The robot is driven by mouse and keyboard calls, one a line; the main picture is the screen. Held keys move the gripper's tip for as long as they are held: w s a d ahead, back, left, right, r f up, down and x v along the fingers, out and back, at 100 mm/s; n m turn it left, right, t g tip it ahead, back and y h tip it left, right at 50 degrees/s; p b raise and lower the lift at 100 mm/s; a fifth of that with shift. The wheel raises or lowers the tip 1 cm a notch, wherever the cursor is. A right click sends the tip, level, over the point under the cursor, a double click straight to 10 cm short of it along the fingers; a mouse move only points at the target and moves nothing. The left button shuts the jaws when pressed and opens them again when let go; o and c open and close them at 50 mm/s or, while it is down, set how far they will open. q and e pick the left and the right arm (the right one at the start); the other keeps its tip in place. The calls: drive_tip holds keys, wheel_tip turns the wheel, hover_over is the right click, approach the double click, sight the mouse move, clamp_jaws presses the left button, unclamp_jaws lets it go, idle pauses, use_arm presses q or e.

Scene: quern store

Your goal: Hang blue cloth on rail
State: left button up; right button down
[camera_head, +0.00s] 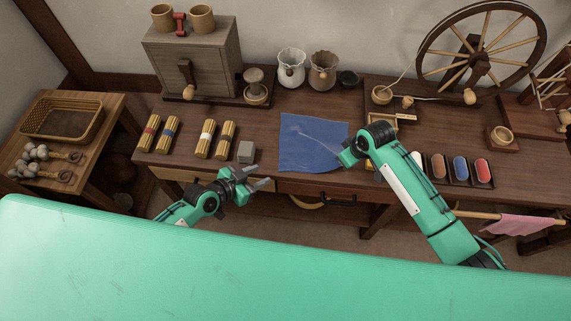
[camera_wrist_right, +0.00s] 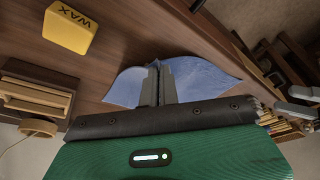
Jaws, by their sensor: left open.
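The blue cloth (camera_head: 308,150) lies spread on the wooden table near its front edge, with a crease running towards my right gripper. My right gripper (camera_head: 346,158) is at the cloth's right side, its fingertips mostly hidden in the head view. In the right wrist view its fingers (camera_wrist_right: 157,82) are close together, with blue cloth (camera_wrist_right: 200,78) rising on both sides; they look shut on it. My left gripper (camera_head: 262,179) is open and empty in front of the table, left of the cloth. The wooden rail (camera_head: 474,214) runs along the table's front at the right.
A pink cloth (camera_head: 525,225) hangs on the rail. A grey block (camera_head: 246,152) and several straw bundles (camera_head: 201,139) lie left of the cloth. Coloured pads in a dark tray (camera_head: 439,168) sit at the right. A yellow wax block (camera_wrist_right: 70,28) is near my right gripper. Two jars (camera_head: 323,70) stand behind.

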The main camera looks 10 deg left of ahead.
use_arm(q)
drive_tip(key=shift+x, duration=4.9)
drive_tip(key=shift+w+d, duration=0.15)
drive_tip(key=shift+f, duration=0.2)
clamp_jaws()
drive_tip(key=shift+r, duration=2.6)
